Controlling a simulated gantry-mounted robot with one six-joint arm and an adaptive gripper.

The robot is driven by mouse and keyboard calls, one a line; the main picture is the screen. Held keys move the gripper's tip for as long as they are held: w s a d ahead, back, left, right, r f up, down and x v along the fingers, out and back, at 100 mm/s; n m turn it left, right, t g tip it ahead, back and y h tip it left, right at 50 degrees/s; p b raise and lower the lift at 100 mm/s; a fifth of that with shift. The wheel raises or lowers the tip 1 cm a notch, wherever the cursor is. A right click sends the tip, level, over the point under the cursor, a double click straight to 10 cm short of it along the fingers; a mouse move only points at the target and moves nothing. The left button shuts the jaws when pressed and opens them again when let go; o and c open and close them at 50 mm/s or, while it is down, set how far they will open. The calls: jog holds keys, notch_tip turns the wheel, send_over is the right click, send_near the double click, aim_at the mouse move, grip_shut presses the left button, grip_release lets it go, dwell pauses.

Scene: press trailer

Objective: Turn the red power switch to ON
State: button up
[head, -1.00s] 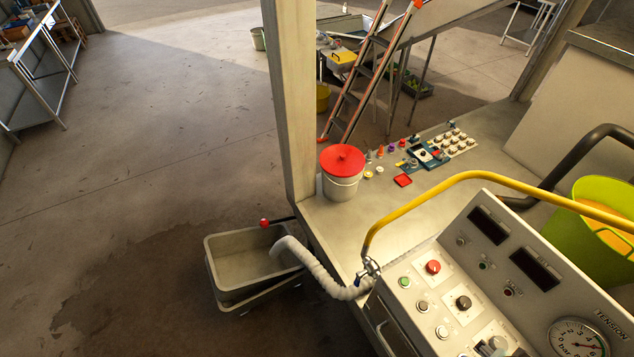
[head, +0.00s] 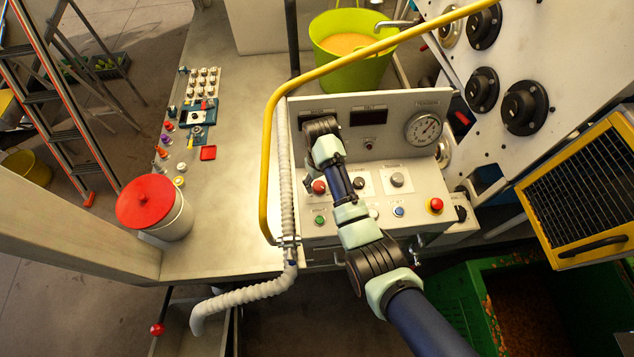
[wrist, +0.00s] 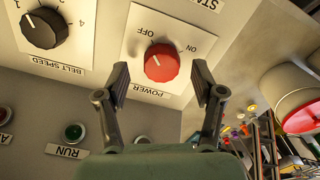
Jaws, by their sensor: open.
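The red power switch (wrist: 162,63) is a round knob on a white plate marked POWER, OFF and ON, upside down in the wrist view. A pale mark on the knob seems to point toward OFF. In the head view the red knob (head: 319,187) sits on the sloped control panel (head: 376,209), beside my arm. My gripper (wrist: 161,84) is open and empty, its fingers spread to the left and right of the knob. A gap shows on each side. I cannot tell how far the fingertips are from the panel.
A black belt speed knob (wrist: 44,28) and a green RUN button (wrist: 75,132) are close by. A red emergency button (head: 435,205) stands at the panel's right. A yellow rail (head: 268,150) and white hose (head: 285,170) border the panel's left side.

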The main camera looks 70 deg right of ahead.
jog(key=shift+w+f, duration=0.1)
jog(key=shift+f, duration=0.65)
jog(key=c, duration=1.1)
jog(key=shift+c, duration=0.2)
jog(key=shift+r+m, duration=0.1)
jog(key=shift+m, duration=0.2)
jog(key=m+p, duration=0.2)
jog(key=m, duration=0.1)
jog(key=shift+r+m, duration=0.1)
jog(key=shift+m, duration=0.2)
jog(key=m+p, duration=0.2)
jog(key=m, duration=0.2)
jog(key=m+p, duration=0.1)
jog(key=m, duration=0.8)
jog(key=shift+m+p, duration=0.3)
jog(key=shift+p, duration=0.05)
